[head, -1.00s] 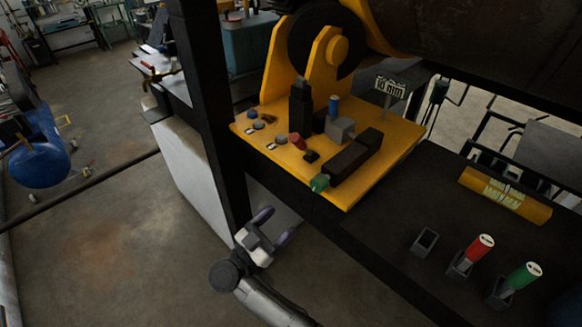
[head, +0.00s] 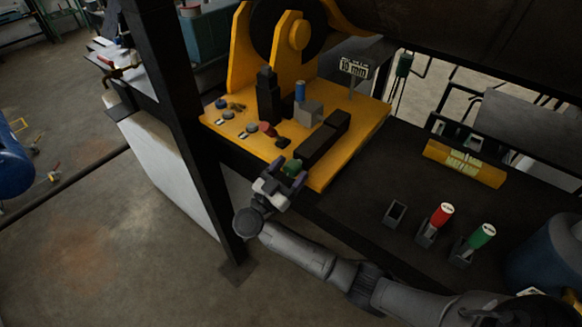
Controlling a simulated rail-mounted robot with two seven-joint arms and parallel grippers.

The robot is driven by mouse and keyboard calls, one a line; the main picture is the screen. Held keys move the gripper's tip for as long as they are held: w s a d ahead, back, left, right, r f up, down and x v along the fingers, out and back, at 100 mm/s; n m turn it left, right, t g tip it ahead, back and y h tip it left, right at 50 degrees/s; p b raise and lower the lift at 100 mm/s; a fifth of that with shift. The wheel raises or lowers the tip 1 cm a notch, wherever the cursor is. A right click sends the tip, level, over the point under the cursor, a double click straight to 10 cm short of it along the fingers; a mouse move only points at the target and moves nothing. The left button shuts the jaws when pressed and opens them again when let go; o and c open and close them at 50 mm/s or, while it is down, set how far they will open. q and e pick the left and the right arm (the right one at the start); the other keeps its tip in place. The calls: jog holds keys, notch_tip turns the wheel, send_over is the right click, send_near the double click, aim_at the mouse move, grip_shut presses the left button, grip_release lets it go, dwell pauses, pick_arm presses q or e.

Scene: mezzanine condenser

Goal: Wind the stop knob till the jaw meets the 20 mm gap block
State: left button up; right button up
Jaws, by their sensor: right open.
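A green knob (head: 291,168) sits at the near end of a long black slide housing (head: 324,138) on the yellow plate (head: 358,128). My right gripper (head: 285,176) is open, with its fingers at the knob, which partly shows between them; I cannot tell whether they touch it. A blue-topped piece (head: 300,91) stands by a grey block (head: 308,112) and a black upright post (head: 268,97). Which of these is the jaw or the gap block is not clear. A small sign (head: 354,68) ends in "mm". My left gripper is out of view.
A red knob (head: 267,128) and blue-grey buttons (head: 222,104) sit left on the plate. Red (head: 441,214) and green (head: 482,236) handled pieces stand in holders on the dark bench, beside an empty holder (head: 396,212). A black post (head: 180,130) rises left of my gripper.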

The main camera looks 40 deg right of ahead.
jog(key=shift+d+r, duration=0.1)
jog(key=shift+d, duration=0.15)
